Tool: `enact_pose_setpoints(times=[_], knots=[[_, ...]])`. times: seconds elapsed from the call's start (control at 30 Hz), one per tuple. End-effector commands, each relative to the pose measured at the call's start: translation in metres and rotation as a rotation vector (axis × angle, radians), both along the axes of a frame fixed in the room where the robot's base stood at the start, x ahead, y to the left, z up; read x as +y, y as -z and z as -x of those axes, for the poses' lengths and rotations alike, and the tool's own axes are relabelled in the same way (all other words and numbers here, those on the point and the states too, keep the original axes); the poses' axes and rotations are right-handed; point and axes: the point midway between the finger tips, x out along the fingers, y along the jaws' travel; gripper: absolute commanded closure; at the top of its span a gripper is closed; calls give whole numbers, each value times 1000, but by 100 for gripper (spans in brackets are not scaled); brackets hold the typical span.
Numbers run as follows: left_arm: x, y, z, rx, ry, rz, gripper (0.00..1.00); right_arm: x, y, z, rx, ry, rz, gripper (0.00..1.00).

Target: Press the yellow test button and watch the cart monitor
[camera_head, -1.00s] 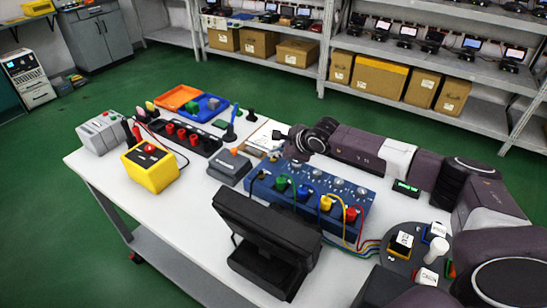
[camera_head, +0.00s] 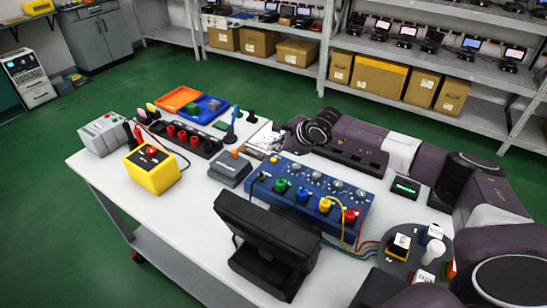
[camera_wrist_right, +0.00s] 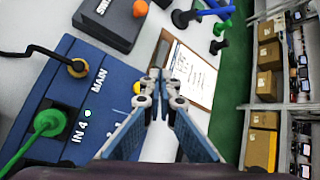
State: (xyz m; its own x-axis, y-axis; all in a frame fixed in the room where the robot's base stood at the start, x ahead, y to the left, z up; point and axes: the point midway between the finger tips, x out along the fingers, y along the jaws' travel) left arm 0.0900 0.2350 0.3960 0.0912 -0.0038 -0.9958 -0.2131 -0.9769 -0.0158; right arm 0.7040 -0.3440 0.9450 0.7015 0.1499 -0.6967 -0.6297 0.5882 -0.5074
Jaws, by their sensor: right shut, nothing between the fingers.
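A blue panel (camera_head: 310,190) with knobs and coloured plugs lies on the white table. Its small yellow button (camera_wrist_right: 137,88) shows at the panel's edge in the right wrist view, partly covered by my finger. My right gripper (camera_wrist_right: 160,84) is shut and empty, its fingertips together beside the yellow button. I cannot tell whether they touch it. In the head view its wrist hangs over the panel's far side. The cart monitor (camera_head: 266,230) stands at the table's front with its dark back to me; its screen is hidden. My left gripper is out of view.
A yellow box with a red button (camera_head: 152,170) and a grey switch box (camera_head: 230,168) stand left of the panel. A clipboard (camera_wrist_right: 188,75) lies beyond it. Cables run right to a round plate (camera_head: 402,255). The table's left front is clear.

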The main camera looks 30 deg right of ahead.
Motion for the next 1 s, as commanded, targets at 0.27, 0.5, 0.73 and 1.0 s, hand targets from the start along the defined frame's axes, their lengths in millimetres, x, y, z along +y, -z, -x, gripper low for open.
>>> enact_pose_setpoints(times=[0.27, 0.5, 0.73, 1.0], knots=[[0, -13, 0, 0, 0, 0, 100, 0, -27, 0, 0, 0, 0, 100], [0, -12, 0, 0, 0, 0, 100, 0, -27, 0, 0, 0, 0, 100], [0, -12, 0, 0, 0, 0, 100, 0, -26, 0, 0, 0, 0, 100], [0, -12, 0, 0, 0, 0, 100, 0, -27, 0, 0, 0, 0, 100]])
